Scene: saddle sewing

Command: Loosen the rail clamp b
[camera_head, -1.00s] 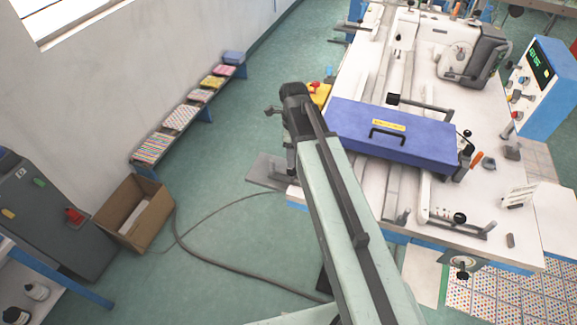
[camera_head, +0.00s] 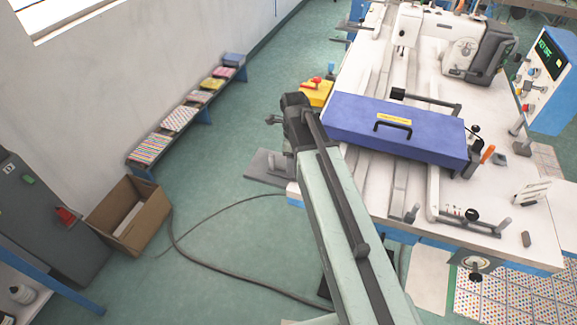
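The sewing table (camera_head: 375,205) with long rails stands at right. Near its front edge are a black round knob (camera_head: 472,214) on a rail fitting, a short grey lever (camera_head: 412,213) and another grey lever (camera_head: 503,225). A black block on a bar (camera_head: 398,94) is behind the blue cover. I cannot tell which part is rail clamp b. My gripper (camera_head: 273,119) seems to be the small grey part at the far end of my pale green arm, left of the table and apart from it. Its fingers are too small to read.
A blue cover with a handle (camera_head: 395,131) lies across the rails. A yellow box with a red top (camera_head: 316,90) is just behind my arm's end. A cardboard box (camera_head: 128,215), a cable (camera_head: 215,268) and a low bench (camera_head: 207,115) are left.

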